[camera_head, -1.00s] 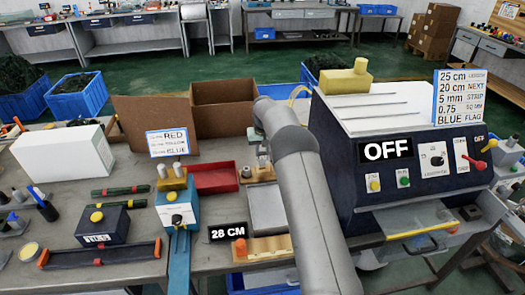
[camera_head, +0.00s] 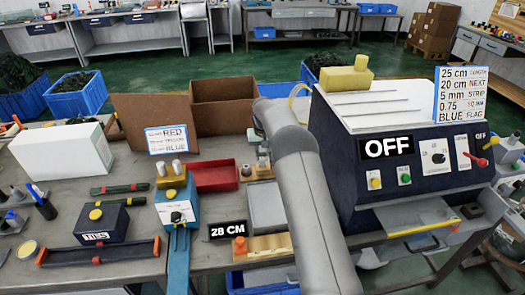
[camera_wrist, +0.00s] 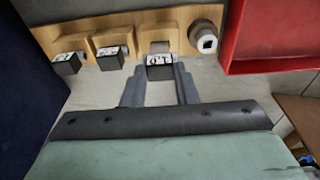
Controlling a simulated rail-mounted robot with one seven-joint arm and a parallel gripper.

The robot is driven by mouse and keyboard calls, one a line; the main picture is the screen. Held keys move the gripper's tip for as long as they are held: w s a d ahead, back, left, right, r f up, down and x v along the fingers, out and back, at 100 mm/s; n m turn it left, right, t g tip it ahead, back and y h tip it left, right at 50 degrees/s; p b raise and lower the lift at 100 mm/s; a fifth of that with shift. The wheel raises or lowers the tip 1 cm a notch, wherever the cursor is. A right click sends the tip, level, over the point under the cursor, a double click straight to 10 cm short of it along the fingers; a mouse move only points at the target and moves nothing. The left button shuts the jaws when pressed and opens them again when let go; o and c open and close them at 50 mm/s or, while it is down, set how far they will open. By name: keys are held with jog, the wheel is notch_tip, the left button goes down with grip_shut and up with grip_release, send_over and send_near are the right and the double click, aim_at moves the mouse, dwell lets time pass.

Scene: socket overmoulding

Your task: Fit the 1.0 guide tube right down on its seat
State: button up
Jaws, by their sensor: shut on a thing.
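In the wrist view, my gripper (camera_wrist: 159,92) has its two grey fingers on either side of a small block with a white label that looks like 1.0 upside down, the 1.0 guide tube (camera_wrist: 160,70). The fingers are shut on it, in front of the wooden rack (camera_wrist: 77,35). Whether it touches the rack or sits fully down cannot be told. Two similar labelled blocks (camera_wrist: 66,64) (camera_wrist: 112,58) stand to its left on the rack. In the head view my arm mostly hides the gripper and the held tube.
A grey round piece with a white square face (camera_wrist: 205,42) sits at the rack's right end. A red tray (camera_wrist: 275,35) lies close right of it. In the head view the dark machine with an OFF display (camera_head: 388,147) stands right of my arm.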

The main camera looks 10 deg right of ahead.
jog(key=shift+f+b, duration=0.7)
jog(key=shift+f, duration=0.5)
jog(key=o, duration=1.1)
jog(key=shift+c, duration=0.2)
notch_tip(320, 180, up, 17)
jog(key=s+b, duration=0.1)
jog(key=s, duration=0.1)
jog(key=shift+s+r+b, duration=0.15)
jog(key=shift+s+b, duration=0.15)
jog(key=shift+b, duration=0.05)
